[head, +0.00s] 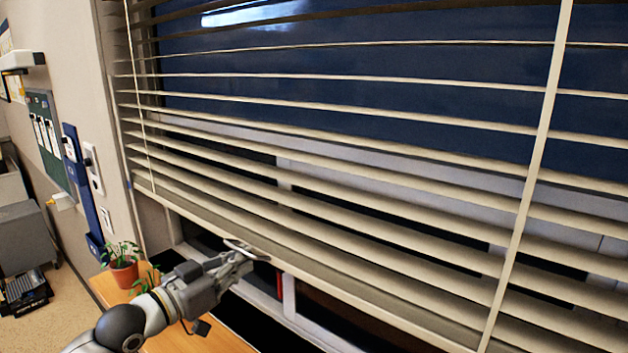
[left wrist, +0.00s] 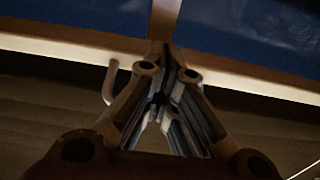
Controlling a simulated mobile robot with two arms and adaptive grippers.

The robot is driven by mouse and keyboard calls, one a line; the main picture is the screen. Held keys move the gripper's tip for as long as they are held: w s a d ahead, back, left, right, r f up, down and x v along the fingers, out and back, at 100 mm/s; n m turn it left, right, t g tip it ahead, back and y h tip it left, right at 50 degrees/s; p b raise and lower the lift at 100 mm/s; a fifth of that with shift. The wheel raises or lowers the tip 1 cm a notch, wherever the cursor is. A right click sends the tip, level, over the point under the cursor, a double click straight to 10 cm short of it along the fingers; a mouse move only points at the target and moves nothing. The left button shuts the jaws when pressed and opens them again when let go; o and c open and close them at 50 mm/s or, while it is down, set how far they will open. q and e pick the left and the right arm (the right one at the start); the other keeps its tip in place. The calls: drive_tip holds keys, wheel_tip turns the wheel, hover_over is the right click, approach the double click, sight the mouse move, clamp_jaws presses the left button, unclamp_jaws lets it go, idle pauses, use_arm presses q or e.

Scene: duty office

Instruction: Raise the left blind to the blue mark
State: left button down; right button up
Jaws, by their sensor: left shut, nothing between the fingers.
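The blind (head: 350,185) has pale cream slats and hangs partly lowered across the window in the head view. Its bottom rail (head: 330,283) runs from the left down to the lower right. A thin curved metal handle (head: 238,245) is on the rail; a bent metal piece (left wrist: 110,84) shows left of my fingers in the left wrist view. My left gripper (head: 247,258) is shut and empty, with its tips close to the handle and rail. Its fingers also fill the left wrist view (left wrist: 172,62). Whether they touch the handle I cannot tell. My right gripper is out of view.
A potted plant (head: 123,272) stands on the wooden sill or desk (head: 105,290) below the blind's left end. A blue panel (head: 82,185) and a switch plate (head: 93,168) are on the wall left. Blind cords (head: 530,170) hang down the slats.

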use_arm(q)
drive_tip(key=shift+f, duration=0.1)
drive_tip(key=shift+f+b, duration=0.5)
drive_tip(key=shift+f, duration=0.2)
drive_tip(key=v, duration=0.9)
drive_tip(key=shift+b, duration=0.3)
